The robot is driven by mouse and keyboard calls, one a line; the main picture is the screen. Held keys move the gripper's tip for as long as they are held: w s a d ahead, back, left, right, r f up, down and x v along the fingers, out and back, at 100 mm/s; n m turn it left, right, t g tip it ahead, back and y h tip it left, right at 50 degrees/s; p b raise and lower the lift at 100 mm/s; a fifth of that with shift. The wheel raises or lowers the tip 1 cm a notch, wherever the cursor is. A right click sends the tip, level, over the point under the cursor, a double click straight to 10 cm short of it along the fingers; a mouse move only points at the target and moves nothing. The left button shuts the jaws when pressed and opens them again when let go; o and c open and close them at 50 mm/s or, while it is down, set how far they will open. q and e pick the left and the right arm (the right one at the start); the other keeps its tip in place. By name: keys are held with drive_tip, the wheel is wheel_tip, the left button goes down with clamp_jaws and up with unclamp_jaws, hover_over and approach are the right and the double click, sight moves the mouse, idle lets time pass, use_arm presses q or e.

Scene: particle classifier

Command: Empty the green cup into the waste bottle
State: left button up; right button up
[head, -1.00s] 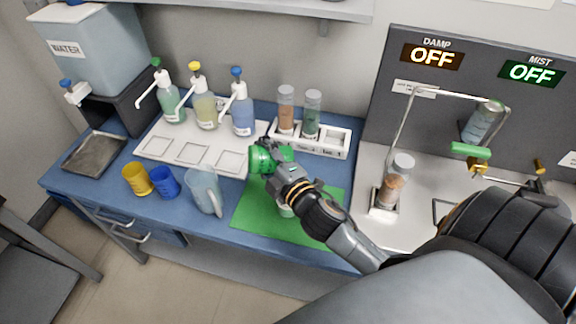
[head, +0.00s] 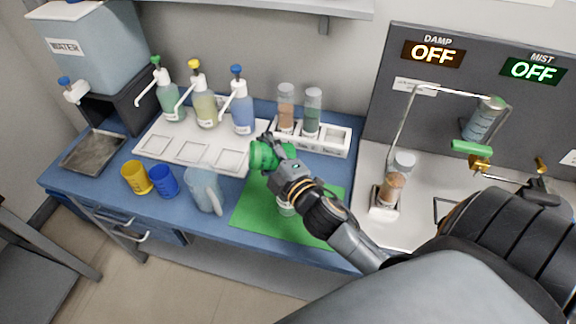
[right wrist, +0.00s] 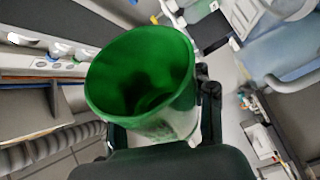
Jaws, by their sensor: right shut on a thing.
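The green cup (head: 261,156) is held tilted in the air above the green mat. My right gripper (head: 277,160) is shut on it. In the right wrist view the cup (right wrist: 140,75) shows its open mouth toward the camera; the inside is dark, and I cannot tell what is in it. A pale bottle (head: 286,209) stands on the green mat, mostly hidden behind my right gripper and wrist; I cannot read its label. My left gripper is not in view.
A clear jug (head: 204,188), a blue cup (head: 163,182) and a yellow cup (head: 136,178) stand left of the green mat (head: 255,222). Pump bottles stand on a white tray (head: 152,149) behind. A vial rack (head: 335,141) stands behind the mat.

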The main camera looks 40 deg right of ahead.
drive_tip(key=shift+s+d+r+m+t+h+b, duration=0.15)
drive_tip(key=shift+d+r+m+t+b, duration=0.3)
drive_tip(key=shift+m, duration=0.35)
drive_tip(key=shift+s+d+r+m+t+h+b, duration=0.15)
drive_tip(key=shift+d+m+b, duration=0.1)
drive_tip(key=shift+m+b, duration=0.45)
drive_tip(key=shift+s+d+r+m+t+b, duration=0.15)
drive_tip(key=shift+d+r+m+t+b, duration=0.2)
drive_tip(key=shift+m, duration=0.55)
drive_tip(key=shift+c, duration=0.2)
idle(2.5)
drive_tip(key=shift+f, duration=0.1)
idle(0.7)
